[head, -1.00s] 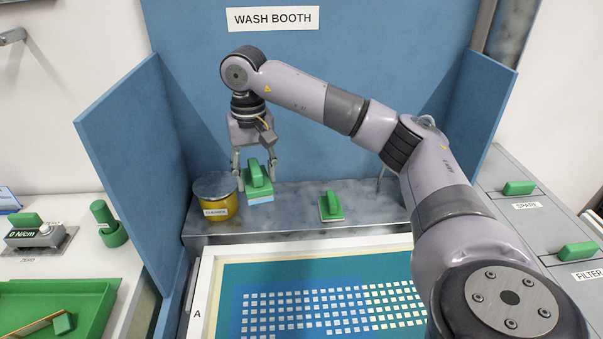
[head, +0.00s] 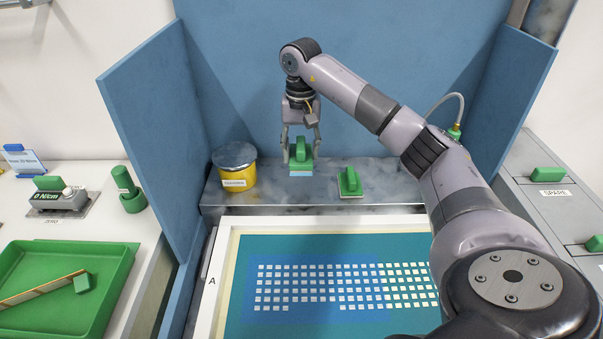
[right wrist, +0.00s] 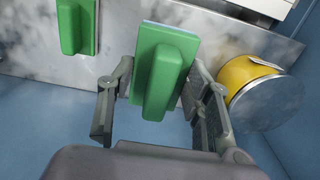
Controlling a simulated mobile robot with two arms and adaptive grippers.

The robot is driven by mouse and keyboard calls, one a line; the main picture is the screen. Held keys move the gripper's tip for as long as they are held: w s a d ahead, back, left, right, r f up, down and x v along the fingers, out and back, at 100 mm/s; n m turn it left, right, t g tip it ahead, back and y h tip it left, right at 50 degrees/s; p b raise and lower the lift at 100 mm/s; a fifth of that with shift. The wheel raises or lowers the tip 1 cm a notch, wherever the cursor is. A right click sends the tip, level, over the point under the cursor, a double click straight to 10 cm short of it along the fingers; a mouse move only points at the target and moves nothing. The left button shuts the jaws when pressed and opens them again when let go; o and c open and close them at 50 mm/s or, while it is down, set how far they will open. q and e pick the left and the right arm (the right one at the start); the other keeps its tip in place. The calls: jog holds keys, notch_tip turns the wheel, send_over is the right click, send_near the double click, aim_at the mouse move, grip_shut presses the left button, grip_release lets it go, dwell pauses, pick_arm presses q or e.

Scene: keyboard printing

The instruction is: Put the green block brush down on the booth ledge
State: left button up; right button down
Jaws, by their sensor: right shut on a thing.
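The green block brush (head: 300,161) has a green handle and block over a pale blue pad. My right gripper (head: 301,150) is shut on it, one finger on each side. The brush is upright at the booth ledge (head: 268,190), a grey mottled shelf; I cannot tell whether its pad touches the surface. In the right wrist view, the brush (right wrist: 160,75) sits between the fingers (right wrist: 158,98). A second green brush (head: 349,184) with a pale pad rests on the ledge to the right, apart from the held one. My left gripper is out of view.
A yellow jar (head: 236,170) with a grey lid stands on the ledge to the left. Blue booth walls (head: 155,130) enclose the ledge. A white-framed screen (head: 232,260) lies in front. Bare ledge shows between jar and held brush.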

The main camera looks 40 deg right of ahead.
aim_at(301, 143)
notch_tip(301, 143, down, 7)
jog(key=shift+f+p, duration=0.1)
jog(key=shift+p, duration=0.4)
jog(key=shift+f, duration=0.15)
jog(key=c, duration=0.8)
grip_release()
jog(key=shift+f, duration=0.1)
jog(key=shift+r, duration=0.25)
notch_tip(301, 143, up, 11)
jog(key=shift+f+b, duration=0.15)
jog(key=shift+b, duration=0.85)
jog(key=shift+r, duration=0.55)
